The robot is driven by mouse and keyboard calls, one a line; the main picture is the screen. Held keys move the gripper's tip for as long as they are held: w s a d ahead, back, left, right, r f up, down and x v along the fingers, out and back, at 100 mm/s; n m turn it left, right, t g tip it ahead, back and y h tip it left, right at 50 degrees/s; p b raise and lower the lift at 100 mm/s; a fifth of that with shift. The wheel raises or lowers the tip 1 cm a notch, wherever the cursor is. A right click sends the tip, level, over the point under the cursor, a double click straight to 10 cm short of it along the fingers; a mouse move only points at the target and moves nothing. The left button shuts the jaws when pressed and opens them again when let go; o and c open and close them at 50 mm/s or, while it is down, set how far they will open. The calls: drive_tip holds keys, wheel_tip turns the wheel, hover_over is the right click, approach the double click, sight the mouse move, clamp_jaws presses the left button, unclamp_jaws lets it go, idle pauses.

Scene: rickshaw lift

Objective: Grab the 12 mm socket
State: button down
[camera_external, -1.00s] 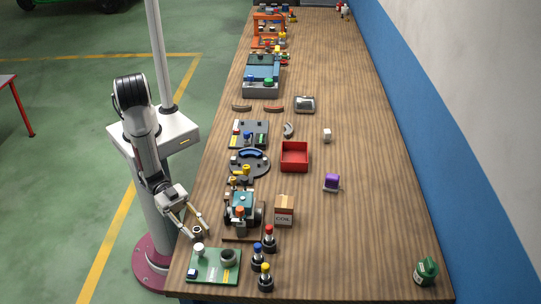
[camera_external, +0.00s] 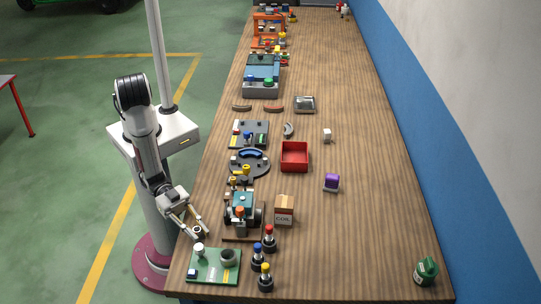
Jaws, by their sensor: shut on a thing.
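My gripper (camera_external: 200,234) is at the near left edge of the table, just behind the green board. Its two fingers are shut on a small dark round piece (camera_external: 197,230) with a light rim, which looks like a socket. Its size marking cannot be read, and I cannot tell whether it touches the table.
A small vehicle model (camera_external: 241,212) stands right of my gripper. Red-topped (camera_external: 269,238), blue-topped (camera_external: 257,256) and yellow-topped (camera_external: 265,277) bottles stand right of the board. A cardboard box (camera_external: 284,211) and red tray (camera_external: 294,157) lie farther back. The table's right side is mostly clear.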

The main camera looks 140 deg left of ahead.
sight(197, 229)
drive_tip(key=shift+r, duration=0.25)
drive_tip(key=shift+r, duration=4.75)
